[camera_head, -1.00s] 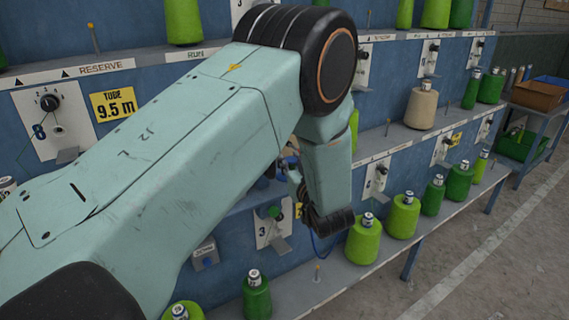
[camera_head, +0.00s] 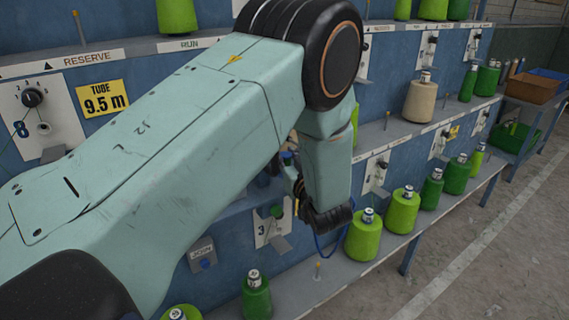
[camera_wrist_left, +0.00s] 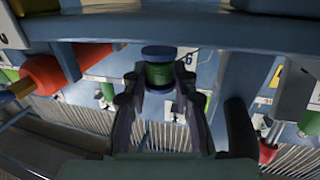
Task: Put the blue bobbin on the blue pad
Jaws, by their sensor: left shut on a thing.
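My left gripper (camera_wrist_left: 158,98) is shut on a bobbin (camera_wrist_left: 158,72) with blue end flanges and a green middle, seen between the fingers in the left wrist view. In the head view my left forearm hangs down in front of the rack, and most of the gripper and the bobbin are hidden behind it. I cannot make out a blue pad in either view. My right gripper is not in view.
A blue rack with grey shelves carries green cones (camera_head: 363,236) and a beige cone (camera_head: 420,98). Thin pegs (camera_head: 317,270) stand on the shelves. In the wrist view a red cone (camera_wrist_left: 52,76) is at left. Open floor lies at right.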

